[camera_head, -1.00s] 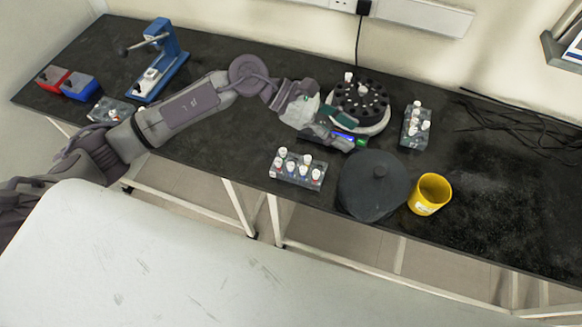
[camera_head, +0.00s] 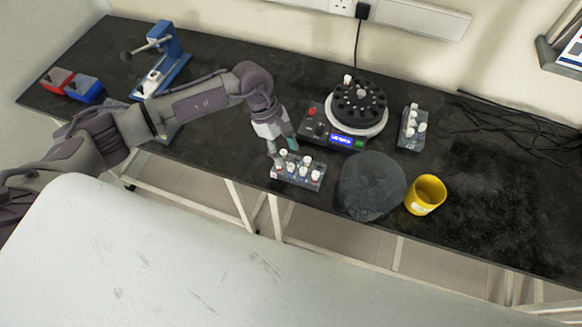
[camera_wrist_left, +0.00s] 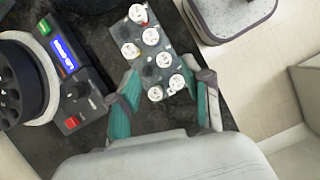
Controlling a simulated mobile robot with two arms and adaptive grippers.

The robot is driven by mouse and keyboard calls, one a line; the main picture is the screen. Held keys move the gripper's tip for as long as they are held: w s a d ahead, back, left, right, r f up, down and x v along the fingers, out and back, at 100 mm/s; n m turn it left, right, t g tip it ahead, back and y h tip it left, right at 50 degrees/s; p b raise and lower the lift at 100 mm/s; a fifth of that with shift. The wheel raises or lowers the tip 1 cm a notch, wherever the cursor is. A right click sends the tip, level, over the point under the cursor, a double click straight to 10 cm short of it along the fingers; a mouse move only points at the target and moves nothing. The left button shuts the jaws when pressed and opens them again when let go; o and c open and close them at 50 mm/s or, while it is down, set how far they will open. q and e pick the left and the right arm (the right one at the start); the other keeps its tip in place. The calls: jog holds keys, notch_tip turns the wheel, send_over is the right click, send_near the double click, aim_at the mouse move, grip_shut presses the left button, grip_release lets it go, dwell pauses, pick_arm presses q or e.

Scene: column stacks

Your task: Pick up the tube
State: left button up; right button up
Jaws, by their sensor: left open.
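My left gripper (camera_head: 281,157) points down at the rack's left end in the head view. In the left wrist view its fingers (camera_wrist_left: 161,72) are apart, one on each side of the rack's near end, with nothing held. Whether they touch any tube is not clear. My right gripper is not in view.
A centrifuge (camera_head: 347,140) with a dark rotor stands behind the rack. A second tube rack (camera_head: 411,128) is to its right. A dark round lid (camera_head: 371,187) and a yellow cup (camera_head: 426,195) lie right of the near rack.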

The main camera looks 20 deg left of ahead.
aim_at(290, 165)
pick_arm(q)
jog(key=x, duration=0.1)
jog(key=p+x, duration=0.1)
jog(key=x, duration=0.1)
jog(key=p+x, duration=0.1)
jog(key=shift+s+a+f, duration=0.1)
jog(key=shift+s+f, duration=0.15)
jog(key=shift+s, duration=0.05)
jog(key=shift+f, duration=0.35)
jog(key=shift+c, duration=0.3)
jog(key=c, duration=0.7)
